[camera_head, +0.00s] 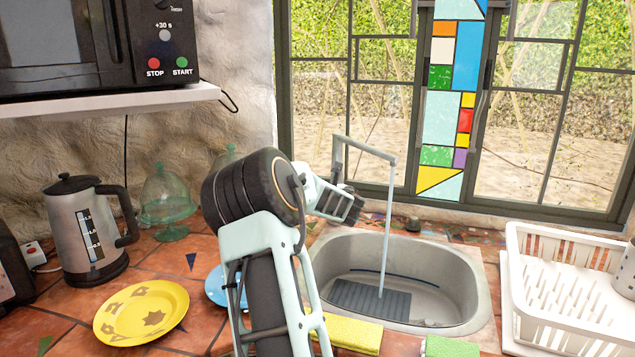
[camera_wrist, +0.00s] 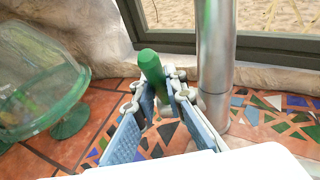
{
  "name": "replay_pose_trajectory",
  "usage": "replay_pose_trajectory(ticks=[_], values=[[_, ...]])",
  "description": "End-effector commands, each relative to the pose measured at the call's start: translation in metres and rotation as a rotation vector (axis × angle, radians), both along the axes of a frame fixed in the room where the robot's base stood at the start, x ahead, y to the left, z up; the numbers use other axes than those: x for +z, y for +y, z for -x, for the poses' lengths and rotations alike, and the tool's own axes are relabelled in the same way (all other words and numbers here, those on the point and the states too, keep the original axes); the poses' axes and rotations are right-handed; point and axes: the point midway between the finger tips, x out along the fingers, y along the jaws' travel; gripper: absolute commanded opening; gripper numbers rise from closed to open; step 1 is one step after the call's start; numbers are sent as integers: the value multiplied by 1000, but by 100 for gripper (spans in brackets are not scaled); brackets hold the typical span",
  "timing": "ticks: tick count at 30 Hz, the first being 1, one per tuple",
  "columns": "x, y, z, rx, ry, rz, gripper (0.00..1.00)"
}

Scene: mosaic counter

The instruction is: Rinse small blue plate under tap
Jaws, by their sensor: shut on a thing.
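The small blue plate (camera_head: 215,288) lies on the tiled counter, left of the sink, partly hidden behind my arm. The tap (camera_head: 365,146) stands at the back of the sink (camera_head: 455,275). A pale blue stream of water (camera_head: 387,230) runs from its spout down into the basin. My gripper (camera_head: 354,208) is at the tap's base, away from the plate. In the wrist view, my gripper (camera_wrist: 160,90) is shut on the green tap handle (camera_wrist: 150,66), beside the steel tap column (camera_wrist: 215,60). The plate is not in the wrist view.
A yellow plate (camera_head: 141,312) lies left of the blue plate. A kettle (camera_head: 85,230) and a green glass dome (camera_head: 167,200) stand behind. A yellow sponge (camera_head: 347,334) and a green sponge (camera_head: 450,347) lie at the sink's front edge. A white dish rack (camera_head: 560,250) stands right.

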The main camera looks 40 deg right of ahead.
Motion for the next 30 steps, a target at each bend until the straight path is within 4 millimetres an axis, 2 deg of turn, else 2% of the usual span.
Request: replay_pose_trajectory(ticks=[1, 4, 30], values=[[8, -1, 0, -2, 18, -10, 0], [9, -2, -3, 0, 48, -31, 0], [10, -12, -17, 0, 272, -178, 0]])
